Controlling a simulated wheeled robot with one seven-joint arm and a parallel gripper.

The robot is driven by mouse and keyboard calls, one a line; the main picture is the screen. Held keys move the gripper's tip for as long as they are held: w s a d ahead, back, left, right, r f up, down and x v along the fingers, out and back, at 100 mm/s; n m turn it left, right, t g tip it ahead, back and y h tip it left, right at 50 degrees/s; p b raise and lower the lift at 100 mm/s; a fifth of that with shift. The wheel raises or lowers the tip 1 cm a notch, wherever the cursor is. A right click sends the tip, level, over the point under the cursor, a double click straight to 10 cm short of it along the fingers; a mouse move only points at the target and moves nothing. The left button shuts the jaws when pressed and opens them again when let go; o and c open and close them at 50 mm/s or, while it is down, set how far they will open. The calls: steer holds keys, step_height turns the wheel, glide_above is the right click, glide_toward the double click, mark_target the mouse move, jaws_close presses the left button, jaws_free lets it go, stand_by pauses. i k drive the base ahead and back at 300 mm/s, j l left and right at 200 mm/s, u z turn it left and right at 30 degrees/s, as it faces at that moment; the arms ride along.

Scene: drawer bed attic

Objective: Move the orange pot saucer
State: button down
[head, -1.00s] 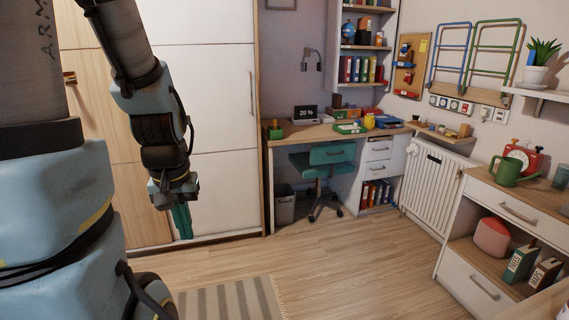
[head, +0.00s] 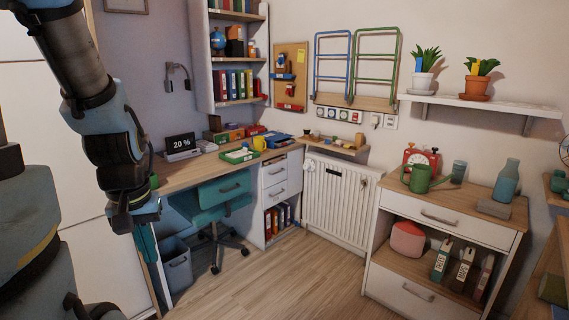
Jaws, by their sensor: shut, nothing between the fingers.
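An orange pot saucer (head: 472,97) is on the white wall shelf (head: 500,104) at the upper right of the head view. An orange pot (head: 476,86) with a green plant stands on it and hides most of its top. My gripper (head: 147,248) hangs at the left, pointing down. Its teal fingers are shut and empty. It is far from the saucer, on the other side of the view.
A white pot (head: 422,80) with a plant stands left of the orange pot. Below the shelf, a cabinet (head: 455,205) holds a green watering can (head: 420,178), a red scale and a bottle (head: 507,180). A desk and teal chair (head: 222,195) stand near my arm. The middle floor is clear.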

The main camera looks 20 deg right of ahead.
mark_target(463, 96)
steer(key=i+l+z, duration=0.15)
steer(key=i+z, duration=0.15)
steer(key=z, duration=0.15)
steer(key=i+z, duration=0.65)
steer(key=z, duration=0.2)
steer(key=i+z, duration=0.15)
steer(key=i, duration=1.1)
